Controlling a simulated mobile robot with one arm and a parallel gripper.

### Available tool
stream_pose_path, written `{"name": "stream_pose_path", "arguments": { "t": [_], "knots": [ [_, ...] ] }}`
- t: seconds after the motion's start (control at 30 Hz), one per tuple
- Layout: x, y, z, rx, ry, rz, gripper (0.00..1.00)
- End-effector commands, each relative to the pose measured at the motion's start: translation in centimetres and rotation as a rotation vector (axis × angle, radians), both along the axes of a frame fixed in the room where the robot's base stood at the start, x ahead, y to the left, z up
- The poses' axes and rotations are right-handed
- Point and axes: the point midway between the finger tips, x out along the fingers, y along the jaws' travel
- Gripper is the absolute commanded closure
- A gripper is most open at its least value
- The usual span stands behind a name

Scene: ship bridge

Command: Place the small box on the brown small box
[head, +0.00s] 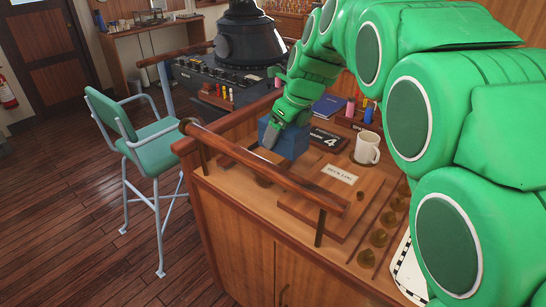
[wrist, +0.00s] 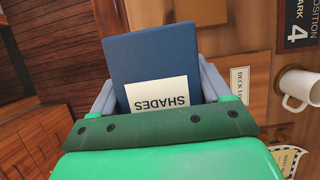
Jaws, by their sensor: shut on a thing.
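A blue small box (head: 291,143) is in my gripper (head: 272,134), over the wooden console's left part in the head view. In the wrist view the blue box (wrist: 155,62) lies between the two grey fingers, with a pale label reading SHADES that appears upside down. The fingers are shut on its sides. A plain brown box-like thing (wrist: 196,12) shows at the top of the wrist view, beyond the blue box and apart from it in the picture. I cannot clearly make it out in the head view. How high the blue box is above the console is hard to tell.
A flat wooden deck log (head: 318,200) lies at the console's front, with a white mug (head: 367,148) behind it. A dark calendar block (head: 328,139) stands close right of the blue box. A wooden rail (head: 265,166) runs along the front edge. A green chair (head: 140,135) stands left.

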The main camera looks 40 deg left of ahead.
Motion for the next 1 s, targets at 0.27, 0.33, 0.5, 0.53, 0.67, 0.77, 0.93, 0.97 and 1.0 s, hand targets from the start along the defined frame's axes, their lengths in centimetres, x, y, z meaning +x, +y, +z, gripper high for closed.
{"name": "stream_pose_path", "arguments": {
  "t": [0.27, 0.33, 0.5, 0.53, 0.67, 0.77, 0.93, 0.97, 1.0],
  "knots": [
    [1.3, 1.5, -1.2, 0.001, 0.000, 0.001, 0.65],
    [1.7, 2.1, -1.5, 0.000, 0.000, 0.001, 0.65],
    [2.9, 3.6, -2.4, 0.001, -0.001, 0.002, 0.65],
    [3.2, 3.8, -2.5, 0.001, -0.002, 0.001, 0.65],
    [4.0, 4.8, -3.1, 0.001, -0.002, 0.000, 0.65],
    [4.8, 5.6, -3.6, 0.001, -0.002, 0.000, 0.65],
    [5.8, 6.8, -4.2, 0.002, -0.002, 0.000, 0.65],
    [6.0, 7.0, -4.4, 0.002, -0.001, 0.001, 0.65],
    [6.2, 7.3, -5.0, 0.001, 0.000, 0.001, 0.65]
  ]
}}
